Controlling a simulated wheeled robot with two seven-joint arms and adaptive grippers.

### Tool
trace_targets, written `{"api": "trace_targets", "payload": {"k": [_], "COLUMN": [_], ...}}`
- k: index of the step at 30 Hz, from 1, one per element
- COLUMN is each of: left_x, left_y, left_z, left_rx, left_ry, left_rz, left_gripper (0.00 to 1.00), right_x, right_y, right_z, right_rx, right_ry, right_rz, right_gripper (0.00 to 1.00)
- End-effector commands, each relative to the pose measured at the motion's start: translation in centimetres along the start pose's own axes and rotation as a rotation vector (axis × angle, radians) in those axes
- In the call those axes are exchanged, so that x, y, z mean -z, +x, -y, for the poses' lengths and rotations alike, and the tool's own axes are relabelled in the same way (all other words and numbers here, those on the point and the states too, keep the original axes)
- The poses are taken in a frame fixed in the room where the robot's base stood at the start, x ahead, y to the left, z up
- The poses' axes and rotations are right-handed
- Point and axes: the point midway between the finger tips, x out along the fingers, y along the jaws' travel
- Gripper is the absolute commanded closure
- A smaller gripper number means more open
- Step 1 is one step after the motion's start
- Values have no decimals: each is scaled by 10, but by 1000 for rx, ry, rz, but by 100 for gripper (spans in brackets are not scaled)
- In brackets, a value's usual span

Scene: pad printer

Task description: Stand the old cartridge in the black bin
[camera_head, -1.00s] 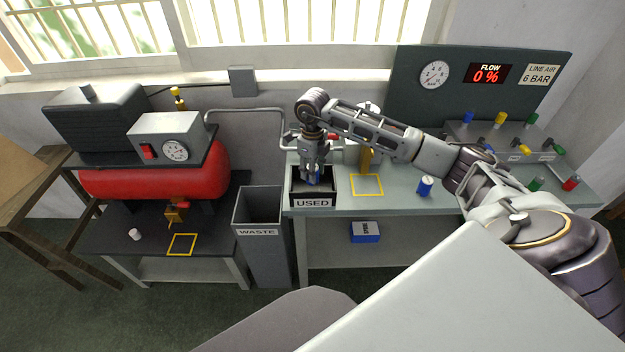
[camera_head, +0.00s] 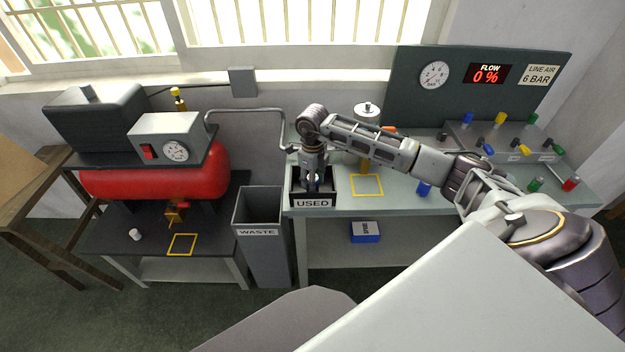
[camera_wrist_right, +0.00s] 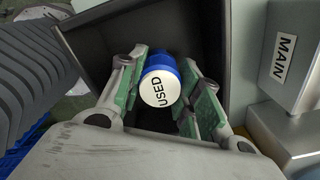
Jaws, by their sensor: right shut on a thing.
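The old cartridge (camera_wrist_right: 162,84) is blue with a white end marked USED, seen in the right wrist view between my right gripper's green-padded fingers (camera_wrist_right: 165,95). In the head view my right gripper (camera_head: 313,188) reaches down into the black bin (camera_head: 313,203), whose front label reads USED. The gripper is shut on the cartridge, inside the bin's walls (camera_wrist_right: 90,40). The cartridge's lower end is hidden, so I cannot tell whether it touches the floor of the bin. My left gripper is not in view.
Another blue cartridge (camera_head: 424,188) stands on the bench right of the yellow square outline (camera_head: 367,185). A grey WASTE bin (camera_head: 262,232) stands left of the bench. A blue SPARE box (camera_head: 365,232) is on the lower shelf. A block marked MAIN (camera_wrist_right: 287,57) is close beside the black bin.

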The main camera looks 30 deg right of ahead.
Motion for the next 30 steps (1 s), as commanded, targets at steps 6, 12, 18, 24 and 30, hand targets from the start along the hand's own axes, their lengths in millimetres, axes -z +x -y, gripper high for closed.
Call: {"api": "trace_targets", "payload": {"k": [6, 12, 18, 24, 30], "left_x": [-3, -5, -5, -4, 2], "left_y": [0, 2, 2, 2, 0], "left_z": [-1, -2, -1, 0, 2], "left_rx": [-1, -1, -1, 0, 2], "left_ry": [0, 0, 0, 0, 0], "left_rz": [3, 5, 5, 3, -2], "left_gripper": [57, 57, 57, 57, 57], "right_x": [0, 0, 0, 0, 0], "right_y": [0, 2, 2, 2, 0], "right_z": [0, 0, 0, 0, 0], "right_rx": [0, 0, 0, 0, 0], "right_ry": [0, 0, 0, 0, 0], "right_rz": [1, 1, 1, 1, 1], "right_gripper": [100, 60, 45, 45, 45]}}
